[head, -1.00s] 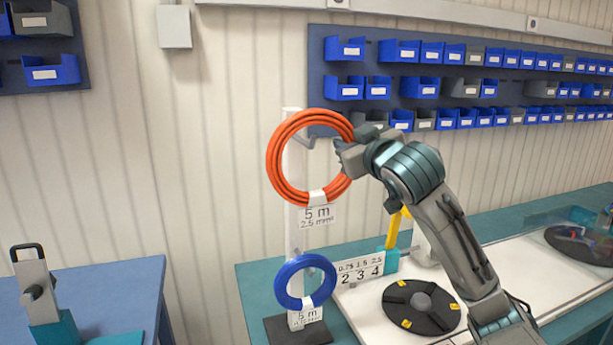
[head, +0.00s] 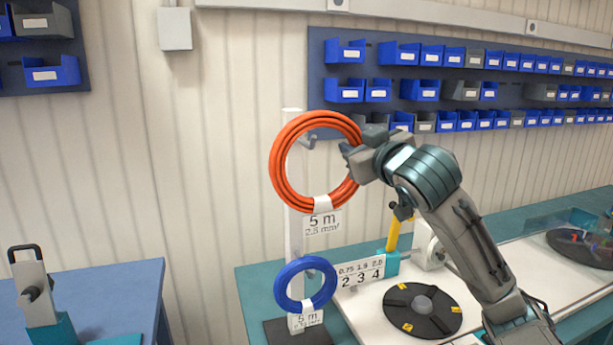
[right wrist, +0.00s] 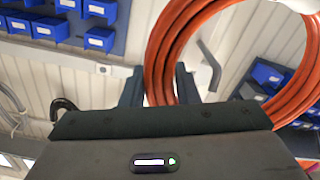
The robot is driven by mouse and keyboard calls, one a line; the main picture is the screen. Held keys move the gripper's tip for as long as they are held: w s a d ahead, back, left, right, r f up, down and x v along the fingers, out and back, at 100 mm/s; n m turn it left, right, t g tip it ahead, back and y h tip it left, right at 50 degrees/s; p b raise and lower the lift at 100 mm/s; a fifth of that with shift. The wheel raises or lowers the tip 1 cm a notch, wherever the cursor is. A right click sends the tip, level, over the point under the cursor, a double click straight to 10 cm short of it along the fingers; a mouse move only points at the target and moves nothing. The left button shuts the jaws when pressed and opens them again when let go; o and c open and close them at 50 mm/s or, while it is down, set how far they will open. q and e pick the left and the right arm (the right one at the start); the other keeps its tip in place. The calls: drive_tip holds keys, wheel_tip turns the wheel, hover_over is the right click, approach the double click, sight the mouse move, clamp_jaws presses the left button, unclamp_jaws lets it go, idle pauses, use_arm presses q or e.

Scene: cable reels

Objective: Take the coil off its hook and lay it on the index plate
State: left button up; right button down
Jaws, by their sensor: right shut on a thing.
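An orange coil (head: 278,165) with a white tag reading 5 m hangs at the upper part of a white post (head: 292,225), around the grey upper hook (head: 307,141). My right gripper (head: 350,158) is shut on the coil's right side. The right wrist view shows the orange coil (right wrist: 159,60) between the two dark fingers (right wrist: 160,88), with a grey hook (right wrist: 209,67) beside it, inside the ring. A blue coil (head: 281,287) with its own 5 m tag hangs lower on the post. The black index plate (head: 423,322) with yellow marks lies on the white surface at the right. My left gripper is not in view.
A sign reading 2 3 4 (head: 361,274) and a yellow-handled tool (head: 393,233) stand between post and plate. Blue and grey bins (head: 419,88) line the back wall. A blue table (head: 120,285) with a grey device (head: 36,290) is at the left.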

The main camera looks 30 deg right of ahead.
drive_tip(key=b+v, duration=0.2)
drive_tip(key=v, duration=0.5)
drive_tip(key=shift+b, duration=0.3)
drive_tip(key=shift+s, duration=0.15)
idle(0.4)
drive_tip(key=g+p, duration=0.2)
drive_tip(key=p, duration=0.2)
drive_tip(key=s+g+p, duration=0.1)
drive_tip(key=g+p, duration=0.1)
drive_tip(key=p, duration=0.2)
drive_tip(key=s+g+y+p, duration=0.1)
drive_tip(key=g+p, duration=0.1)
drive_tip(key=p, duration=0.2)
drive_tip(key=shift+a, duration=0.25)
drive_tip(key=shift+w, duration=0.1)
